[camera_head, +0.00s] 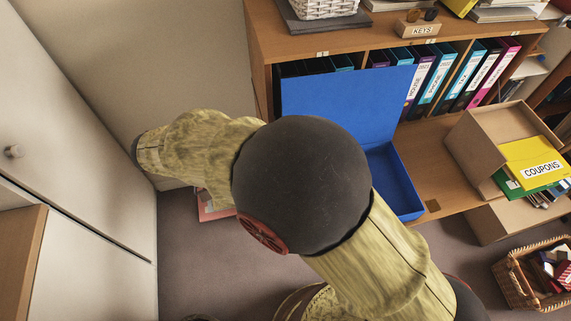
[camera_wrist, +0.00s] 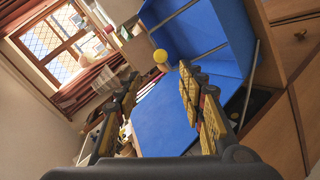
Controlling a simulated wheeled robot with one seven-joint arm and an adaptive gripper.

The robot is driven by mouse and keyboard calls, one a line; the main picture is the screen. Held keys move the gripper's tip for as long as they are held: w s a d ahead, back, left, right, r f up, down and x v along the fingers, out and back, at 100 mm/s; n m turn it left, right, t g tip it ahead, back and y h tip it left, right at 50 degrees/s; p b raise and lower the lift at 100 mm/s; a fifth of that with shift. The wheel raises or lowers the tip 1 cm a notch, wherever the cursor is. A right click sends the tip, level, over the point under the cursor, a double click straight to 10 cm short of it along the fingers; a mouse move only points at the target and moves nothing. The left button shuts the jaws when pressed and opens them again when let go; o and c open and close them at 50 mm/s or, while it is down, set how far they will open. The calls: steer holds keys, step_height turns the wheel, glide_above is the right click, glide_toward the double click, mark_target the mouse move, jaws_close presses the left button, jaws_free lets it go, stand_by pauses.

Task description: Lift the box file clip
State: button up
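The blue box file stands open on the shelf unit. In the head view its lid (camera_head: 345,100) is raised and its tray (camera_head: 395,185) lies lower right, partly behind my arm. In the wrist view the box file (camera_wrist: 165,115) fills much of the area ahead. I cannot make out the clip for certain. A small yellow round piece (camera_wrist: 160,57) shows near the blue tray; I cannot tell whether it belongs to the clip. My gripper (camera_wrist: 158,75) is open and empty, its fingers apart in front of the box file.
A row of binders (camera_head: 465,75) stands on the shelf behind the box file. An open cardboard box (camera_head: 485,135) with a yellow coupons folder (camera_head: 536,160) is to the right, and a wicker basket (camera_head: 515,280) below it. A white cupboard (camera_head: 70,150) stands left.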

steer(key=c, duration=0.3)
